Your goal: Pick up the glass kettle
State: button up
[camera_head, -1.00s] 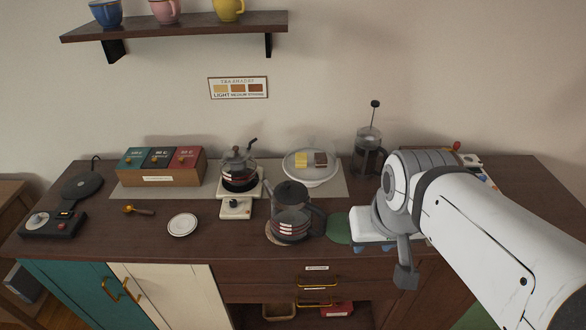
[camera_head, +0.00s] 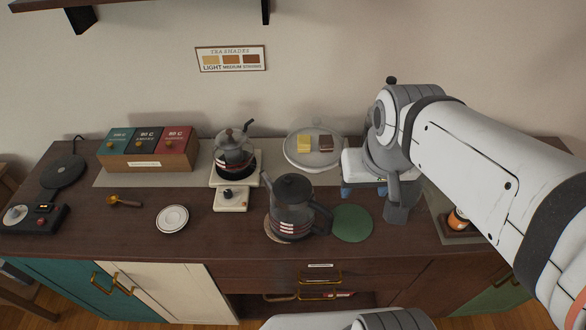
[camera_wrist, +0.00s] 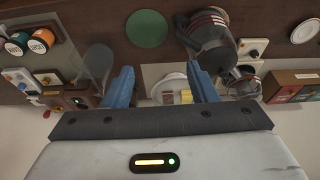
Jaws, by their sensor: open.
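A dark-tinted glass kettle (camera_head: 292,215) with a black lid, side handle and red-and-white bands stands upright on a round coaster near the front of the counter. It also shows at the top right of the wrist view (camera_wrist: 208,35). A similar smaller glass pot (camera_head: 234,158) sits on a small white burner behind it to the left. My gripper (camera_head: 364,190) is to the right of the front kettle, apart from it, partly covered by my arm. In the wrist view its blue fingers (camera_wrist: 162,82) are spread, with nothing held between them.
A green round mat (camera_head: 352,223) lies empty just right of the kettle. A cake stand (camera_head: 297,162) with two pieces is behind. A tea box (camera_head: 150,163), white saucer (camera_head: 172,219) and spoon (camera_head: 124,202) are left. A jar (camera_head: 458,220) stands right. The front edge is close.

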aim_at(292, 187)
jog(key=o, duration=0.5)
jog(key=shift+g, duration=0.8)
jog(key=w+a, duration=0.1)
jog(key=w, duration=0.1)
jog(key=w+a+f+b, duration=0.1)
jog(key=w+a, duration=0.1)
jog(key=w+a+f, duration=0.1)
jog(key=w+a, duration=0.1)
jog(key=shift+w+a+b, duration=0.25)
jog(key=shift+b, duration=0.05)
jog(key=shift+c, duration=0.2)
jog(key=o, duration=0.6)
jog(key=shift+g, duration=0.8)
jog(key=w+a+f, duration=0.1)
jog(key=a, duration=0.1)
jog(key=w+a+f, duration=0.1)
jog(key=w+a, duration=0.1)
jog(key=w+a+f+b, duration=0.1)
jog(key=w+a, duration=0.1)
jog(key=shift+w+a+f, duration=0.1)
jog(key=shift+f, duration=0.05)
jog(key=shift+c, duration=0.2)
jog(key=shift+w+a+f, duration=0.15)
jog(key=shift+a+f, duration=0.05)
jog(key=shift+a, duration=0.05)
jog(key=shift+a+f, duration=0.1)
jog(key=shift+f, duration=0.3)
jog(key=shift+f+p, duration=0.55)
jog(key=shift+f, duration=2.85)
